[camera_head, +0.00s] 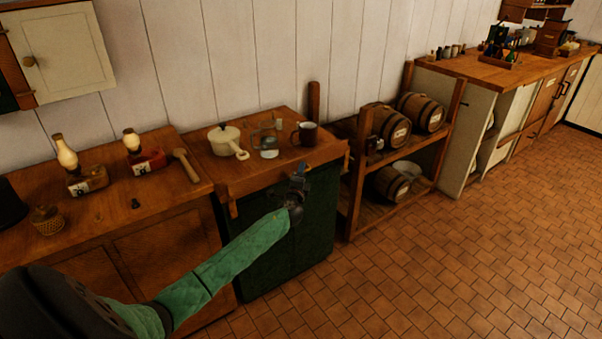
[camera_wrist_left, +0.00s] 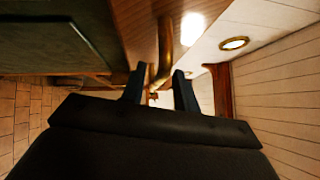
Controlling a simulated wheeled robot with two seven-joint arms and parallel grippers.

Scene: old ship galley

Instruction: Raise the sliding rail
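A wooden rail (camera_head: 262,180) runs along the front edge of the small counter above the dark green cabinet. My left gripper (camera_head: 299,172) is at the front of this rail, toward its right end. In the left wrist view my two fingers (camera_wrist_left: 159,88) stand apart. A brown bar (camera_wrist_left: 165,45), which looks like part of the rail or its fitting, reaches toward the gap between them. I cannot tell whether the fingers touch it. My arm and gripper hide part of the rail and cabinet front. My right gripper is not in view.
On the counter are a cream pot (camera_head: 225,138), a dark mug (camera_head: 305,133) and a small jar (camera_head: 268,148). Lamps (camera_head: 66,155) and a mallet (camera_head: 185,164) are on the left counter. A barrel rack (camera_head: 351,190) stands right. The tiled floor (camera_head: 450,260) is clear.

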